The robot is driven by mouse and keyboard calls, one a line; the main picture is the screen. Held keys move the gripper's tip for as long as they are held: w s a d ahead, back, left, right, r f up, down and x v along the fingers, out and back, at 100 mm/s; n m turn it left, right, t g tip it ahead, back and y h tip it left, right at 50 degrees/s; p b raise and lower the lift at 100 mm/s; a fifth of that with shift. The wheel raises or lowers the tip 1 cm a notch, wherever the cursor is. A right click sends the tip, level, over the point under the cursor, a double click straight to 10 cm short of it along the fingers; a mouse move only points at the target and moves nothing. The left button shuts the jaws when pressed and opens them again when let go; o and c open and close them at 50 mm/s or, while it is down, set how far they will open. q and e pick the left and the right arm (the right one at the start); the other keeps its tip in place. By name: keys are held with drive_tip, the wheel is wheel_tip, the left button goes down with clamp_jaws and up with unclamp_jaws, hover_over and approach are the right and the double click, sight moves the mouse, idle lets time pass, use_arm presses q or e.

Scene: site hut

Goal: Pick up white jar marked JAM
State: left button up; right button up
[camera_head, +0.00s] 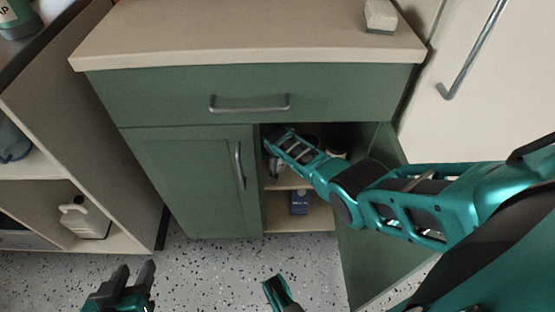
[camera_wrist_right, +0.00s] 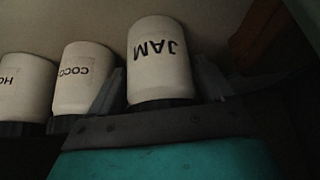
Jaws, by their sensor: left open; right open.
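The white jar marked JAM (camera_wrist_right: 158,62) stands in the right wrist view with its label upside down in the picture and a dark lid at its lower end. My right gripper (camera_wrist_right: 160,80) is open, with one finger on each side of the jar; I cannot tell whether they touch it. In the head view my right arm reaches into the green cabinet (camera_head: 190,180) through its open right door, and the jar cannot be made out there. My left gripper (camera_head: 134,276) is open and empty, low over the floor at the bottom left.
A white jar marked COCO (camera_wrist_right: 82,80) and another white jar (camera_wrist_right: 27,88) stand in a row left of the JAM jar. The open green door (camera_head: 375,245) stands beside my right arm. The speckled floor (camera_head: 215,270) is clear.

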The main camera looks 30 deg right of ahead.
drive_tip(key=c, duration=1)
drive_tip(key=shift+r, duration=0.1)
drive_tip(key=shift+r, duration=0.1)
